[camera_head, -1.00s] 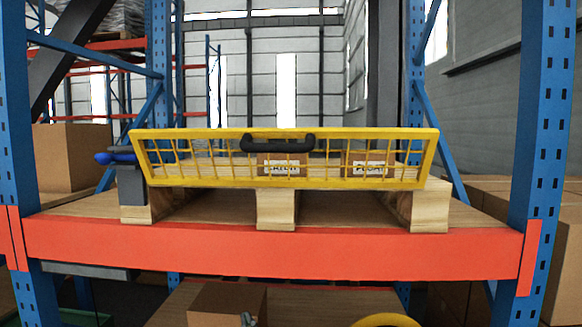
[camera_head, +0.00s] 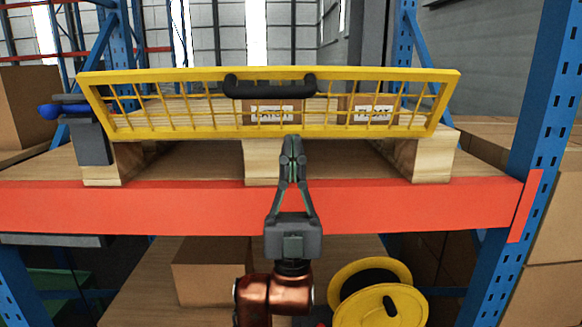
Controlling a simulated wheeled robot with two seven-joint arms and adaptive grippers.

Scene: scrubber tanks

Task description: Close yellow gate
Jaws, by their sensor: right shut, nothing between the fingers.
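The yellow gate (camera_head: 200,132) is a mesh frame that tilts outward at the front of the shelf, its top edge leaning toward me. A black handle (camera_head: 270,88) sits at the middle of its top bar. A grey latch block with a blue knob (camera_head: 62,109) is at its left end. My right gripper (camera_head: 292,148) points up in front of the gate's lower bar, below the handle, shut and empty. Whether its tips touch the bar I cannot tell. My left gripper is not in view.
A wooden pallet (camera_head: 425,160) with cartons behind the mesh stands on the shelf, above an orange beam (camera_head: 120,207). A blue upright (camera_head: 540,120) bounds the right side. Below are a carton (camera_head: 207,270) and a yellow reel (camera_head: 380,305).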

